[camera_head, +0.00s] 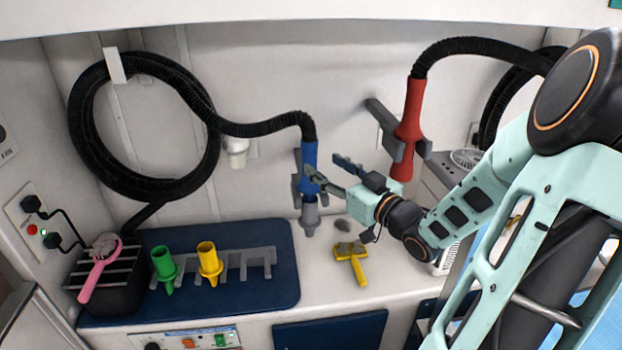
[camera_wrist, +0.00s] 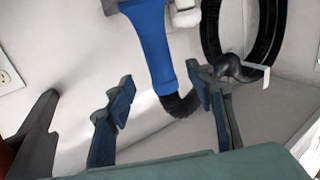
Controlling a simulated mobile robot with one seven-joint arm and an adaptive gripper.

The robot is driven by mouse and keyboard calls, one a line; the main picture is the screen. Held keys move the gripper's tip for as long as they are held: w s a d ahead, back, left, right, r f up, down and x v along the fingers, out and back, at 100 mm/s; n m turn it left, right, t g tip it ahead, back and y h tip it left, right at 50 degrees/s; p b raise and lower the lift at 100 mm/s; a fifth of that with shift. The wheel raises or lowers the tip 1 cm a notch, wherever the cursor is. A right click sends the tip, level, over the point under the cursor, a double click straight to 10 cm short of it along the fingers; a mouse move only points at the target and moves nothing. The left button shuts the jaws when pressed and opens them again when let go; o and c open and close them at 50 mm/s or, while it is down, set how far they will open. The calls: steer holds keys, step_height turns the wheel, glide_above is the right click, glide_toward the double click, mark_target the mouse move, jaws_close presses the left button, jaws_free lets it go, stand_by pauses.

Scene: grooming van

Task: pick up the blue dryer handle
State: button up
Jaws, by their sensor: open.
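The blue dryer handle (camera_head: 309,158) hangs upright on the back wall in a grey holder, with a grey nozzle (camera_head: 310,214) at its lower end and a black hose at its top. My gripper (camera_head: 327,168) is open and just right of the handle, its fingers pointing at it. In the wrist view the handle (camera_wrist: 150,38) appears beyond and between the two spread fingers of my gripper (camera_wrist: 162,95), hose end downward. I see no clear contact. A finger partly covers the handle in the head view.
A red dryer handle (camera_head: 410,120) hangs in a holder to the right. A coiled black hose (camera_head: 88,130) hangs left. Below are a blue mat (camera_head: 280,285) with a grey rack, green nozzle (camera_head: 164,264) and yellow nozzle (camera_head: 208,260), and a yellow brush (camera_head: 353,258) on the counter.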

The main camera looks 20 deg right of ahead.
mark_target(315, 160)
steer(key=w, duration=0.2)
steer(key=w+a, duration=0.1)
steer(key=w, duration=0.4)
steer(key=shift+a+f, duration=0.2)
steer(key=shift+f, duration=0.1)
steer(key=shift+c, duration=0.4)
steer(key=shift+r, duration=0.1)
jaws_close()
